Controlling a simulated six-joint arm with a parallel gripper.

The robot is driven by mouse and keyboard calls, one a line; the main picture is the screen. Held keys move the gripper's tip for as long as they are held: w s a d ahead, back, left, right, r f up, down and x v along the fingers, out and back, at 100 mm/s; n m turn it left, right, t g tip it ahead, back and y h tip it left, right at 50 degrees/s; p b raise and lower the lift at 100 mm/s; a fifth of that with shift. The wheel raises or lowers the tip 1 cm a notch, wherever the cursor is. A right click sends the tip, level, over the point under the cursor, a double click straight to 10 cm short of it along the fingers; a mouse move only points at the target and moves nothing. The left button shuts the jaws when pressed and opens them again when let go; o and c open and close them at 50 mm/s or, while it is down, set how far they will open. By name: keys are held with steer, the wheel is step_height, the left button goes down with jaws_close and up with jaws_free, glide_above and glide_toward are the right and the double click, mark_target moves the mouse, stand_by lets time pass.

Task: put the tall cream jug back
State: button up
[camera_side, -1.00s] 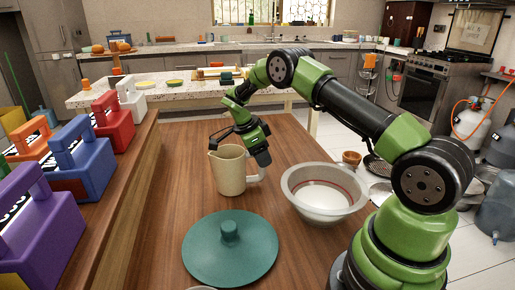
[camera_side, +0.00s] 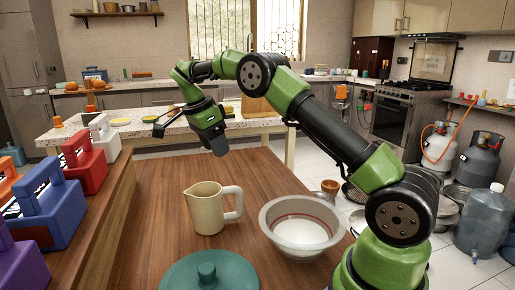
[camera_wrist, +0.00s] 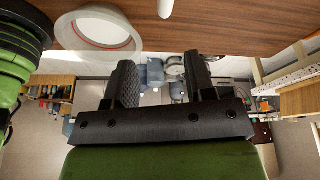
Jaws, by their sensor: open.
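The tall cream jug (camera_side: 207,208) stands upright on the wooden table, its spout to the left and its handle to the right. My gripper (camera_side: 218,146) is above and behind the jug in the side view, apart from it and empty. In the wrist view my gripper (camera_wrist: 160,72) shows two dark fingers spread apart with nothing between them. A small pale piece at the top edge of the wrist view may be part of the jug; I cannot tell.
A white bowl (camera_side: 301,222) stands right of the jug, and also shows in the wrist view (camera_wrist: 97,30). A teal lid (camera_side: 206,272) lies in front. Several coloured boxes with handles, including a blue one (camera_side: 57,215), line the raised ledge at left. Bare table (camera_side: 160,180) lies behind the jug.

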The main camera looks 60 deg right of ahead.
steer(key=s+a+r+n+t+y, duration=0.2)
steer(key=s+a+r+n+t, duration=0.3)
steer(key=s+a+r+n, duration=0.5)
steer(key=s+a+n+t+y, duration=0.1)
steer(key=s+a+n+t, duration=0.1)
steer(key=s+n, duration=0.2)
steer(key=s+a+f+n+t+y, duration=0.1)
steer(key=s+n, duration=0.4)
steer(key=s, duration=0.5)
steer(key=a+t+y, duration=0.1)
steer(key=a, duration=0.1)
steer(key=shift+a+n, duration=0.3)
